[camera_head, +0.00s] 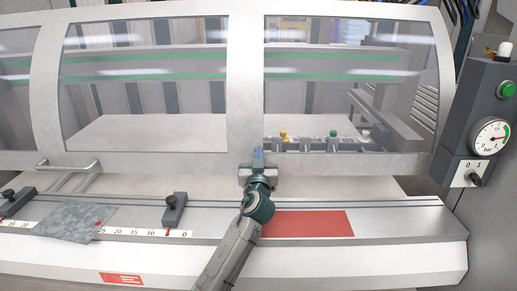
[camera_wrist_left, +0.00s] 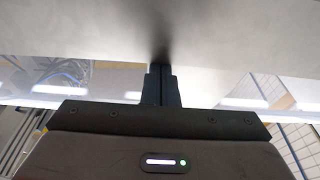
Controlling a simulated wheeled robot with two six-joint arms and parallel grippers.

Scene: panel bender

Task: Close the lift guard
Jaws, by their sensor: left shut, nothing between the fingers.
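The lift guard (camera_head: 245,80) is a pale frame with clear windows, spanning most of the head view. Its lower rail stands above the machine bed, and a gap shows beneath it. A bar handle (camera_head: 68,172) sits on the lower rail at the left. My left gripper (camera_head: 258,154) is shut and empty, its fingertips in front of the lower rail, right of the middle. In the left wrist view the closed fingers (camera_wrist_left: 161,78) point at a pale surface very near or touching; contact is unclear. My right gripper is out of view.
The bed carries a grey sheet (camera_head: 75,222), a scale, black clamp stops (camera_head: 174,210) and a red panel (camera_head: 307,224). A control box (camera_head: 482,125) with green button, gauge and knob stands at the right. Coloured knobs (camera_head: 333,134) show behind the window.

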